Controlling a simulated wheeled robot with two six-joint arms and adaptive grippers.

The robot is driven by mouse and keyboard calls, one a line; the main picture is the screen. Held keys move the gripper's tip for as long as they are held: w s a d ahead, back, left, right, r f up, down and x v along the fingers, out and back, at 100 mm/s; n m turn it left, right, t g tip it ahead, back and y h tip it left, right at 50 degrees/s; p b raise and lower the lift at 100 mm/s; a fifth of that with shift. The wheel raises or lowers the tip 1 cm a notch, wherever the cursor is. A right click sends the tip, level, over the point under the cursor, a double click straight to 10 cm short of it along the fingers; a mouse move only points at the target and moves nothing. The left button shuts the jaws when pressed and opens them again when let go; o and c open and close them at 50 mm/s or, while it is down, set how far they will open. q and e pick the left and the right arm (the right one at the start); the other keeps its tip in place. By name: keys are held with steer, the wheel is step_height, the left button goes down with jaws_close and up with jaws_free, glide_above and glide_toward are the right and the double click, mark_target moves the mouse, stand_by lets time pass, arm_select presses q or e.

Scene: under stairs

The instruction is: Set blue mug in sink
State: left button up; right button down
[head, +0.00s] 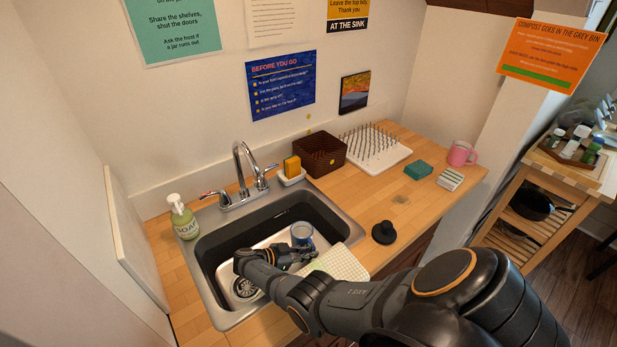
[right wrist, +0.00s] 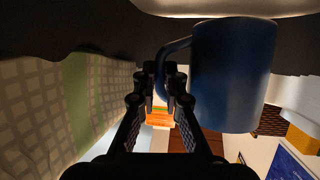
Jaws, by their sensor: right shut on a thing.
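The blue mug (head: 303,232) is over the right part of the sink (head: 212,309) in the head view, inside its outline. I cannot tell whether it touches the bottom. My right gripper (head: 306,255) is shut on the mug's handle; in the right wrist view the fingers (right wrist: 170,85) close at the handle, left of the mug's blue body (right wrist: 232,75). My left gripper is not in view.
A checked cloth (head: 342,263) lies at the sink's front right edge. The faucet (head: 240,165), soap bottle (head: 183,217) and sponge holder (head: 291,178) stand around the sink. A black stopper-like object (head: 383,233) and pink mug (head: 461,153) are on the counter to the right.

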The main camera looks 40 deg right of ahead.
step_height(320, 180, down, 4)
steer(key=b, duration=0.2)
steer(key=shift+s+r+b, duration=0.1)
steer(key=shift+r+b, duration=0.1)
steer(key=shift+b, duration=0.2)
steer(key=c, duration=1.9)
jaws_free()
steer(key=o, duration=0.5)
steer(key=b+v, duration=0.1)
steer(key=v, duration=0.6)
steer(key=shift+a, duration=0.1)
steer(key=shift+a+r, duration=0.1)
steer(key=shift+r, duration=0.05)
